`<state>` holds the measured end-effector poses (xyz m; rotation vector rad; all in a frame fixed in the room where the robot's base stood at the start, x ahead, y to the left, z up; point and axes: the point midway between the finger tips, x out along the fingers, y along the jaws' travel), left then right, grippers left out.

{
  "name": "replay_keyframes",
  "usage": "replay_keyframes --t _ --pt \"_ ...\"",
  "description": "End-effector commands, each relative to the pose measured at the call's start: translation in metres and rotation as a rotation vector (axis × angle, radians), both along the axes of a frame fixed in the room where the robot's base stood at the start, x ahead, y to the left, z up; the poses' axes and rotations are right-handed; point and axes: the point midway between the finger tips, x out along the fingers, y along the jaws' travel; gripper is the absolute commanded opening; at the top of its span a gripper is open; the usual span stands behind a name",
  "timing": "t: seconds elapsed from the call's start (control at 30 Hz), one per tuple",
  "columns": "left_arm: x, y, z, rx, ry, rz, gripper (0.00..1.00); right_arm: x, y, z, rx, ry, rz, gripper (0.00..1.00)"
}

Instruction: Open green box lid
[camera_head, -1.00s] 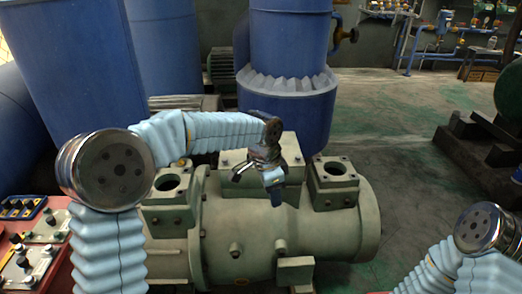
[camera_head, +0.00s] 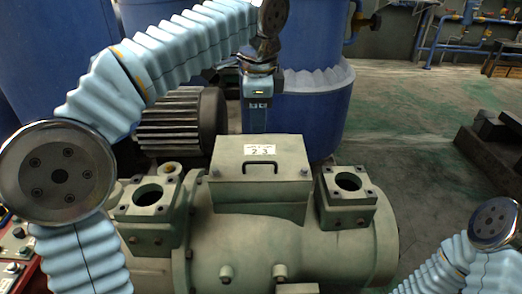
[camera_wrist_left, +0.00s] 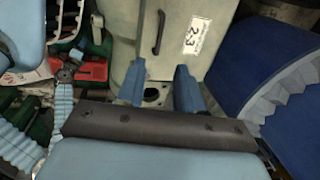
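The green box lid (camera_head: 259,153) sits closed on top of the green machine. It has a dark handle and a white label reading 23. In the left wrist view the lid (camera_wrist_left: 176,52) shows with its handle (camera_wrist_left: 159,33) upright beyond the fingers. My left gripper (camera_head: 253,122) hangs with its fingers down above and toward the far side of the lid. In the left wrist view its two blue fingers (camera_wrist_left: 160,88) stand apart with nothing held between them. Only part of my right arm shows at the lower right; its gripper is out of view.
A ribbed dark motor (camera_head: 180,122) and a blue tank (camera_head: 297,112) stand behind. The floor (camera_head: 430,115) at right is largely open.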

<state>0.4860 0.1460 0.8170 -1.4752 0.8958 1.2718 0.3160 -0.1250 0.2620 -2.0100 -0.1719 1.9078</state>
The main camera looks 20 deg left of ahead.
Motion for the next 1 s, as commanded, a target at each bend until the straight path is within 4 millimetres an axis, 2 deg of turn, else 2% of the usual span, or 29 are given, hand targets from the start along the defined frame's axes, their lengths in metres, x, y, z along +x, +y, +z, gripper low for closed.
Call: replay_keyframes --t 0.3,0.5,0.7,1.0 --pt "0.013 0.005 -0.074 0.001 0.003 0.002 0.36 0.002 -0.005 -0.026 -0.007 -0.003 -0.009 0.43" --pt "0.020 0.006 -0.109 0.000 0.002 0.002 0.36 0.002 -0.004 -0.034 -0.004 -0.001 -0.007 0.43" --pt "0.023 0.007 -0.124 -0.001 0.001 0.002 0.36 0.002 -0.004 -0.036 -0.003 0.000 -0.007 0.43" --pt "0.024 0.007 -0.125 -0.001 0.001 0.002 0.34 0.002 -0.004 -0.036 -0.003 0.000 -0.007 0.43"
